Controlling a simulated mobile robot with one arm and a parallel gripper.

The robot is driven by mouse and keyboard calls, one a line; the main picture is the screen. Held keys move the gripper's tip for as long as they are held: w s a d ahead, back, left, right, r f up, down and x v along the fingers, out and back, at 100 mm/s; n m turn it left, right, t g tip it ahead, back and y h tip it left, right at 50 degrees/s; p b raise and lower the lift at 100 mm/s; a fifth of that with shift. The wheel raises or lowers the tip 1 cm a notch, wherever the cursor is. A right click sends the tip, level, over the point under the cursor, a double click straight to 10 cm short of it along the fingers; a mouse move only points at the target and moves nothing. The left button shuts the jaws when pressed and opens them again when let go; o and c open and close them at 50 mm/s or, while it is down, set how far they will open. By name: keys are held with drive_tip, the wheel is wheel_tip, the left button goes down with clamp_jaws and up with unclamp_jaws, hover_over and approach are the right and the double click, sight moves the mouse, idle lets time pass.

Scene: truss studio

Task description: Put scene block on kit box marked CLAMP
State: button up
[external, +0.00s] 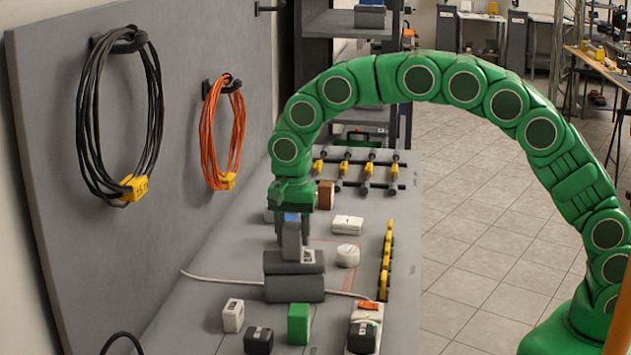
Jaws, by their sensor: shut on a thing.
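My gripper (292,228) is at the end of the green arm, pointing down over the grey bench. Its fingers are around an upright grey block with a blue top (291,236), which appears held between them. Directly below is a dark grey box (293,286) with a dark grey upper part and a small pale label. Whether the held block touches it I cannot tell. A brown block (326,195) shows just right of the gripper; I cannot tell its depth. Labels are too small to read, so I cannot tell which box is marked CLAMP.
Near the bench front are a white box (233,315), a black box (258,340), a green box (299,324) and a white-and-black device (364,330). A white round item (348,255) and yellow rail (386,260) lie right. Cable coils (120,120) hang on the left panel.

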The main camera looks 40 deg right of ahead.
sight(294, 224)
drive_tip(key=o, duration=1.1)
wheel_tip(294, 224, up, 11)
drive_tip(key=shift+f, duration=0.2)
drive_tip(key=shift+r, duration=0.75)
drive_tip(key=shift+d, duration=0.1)
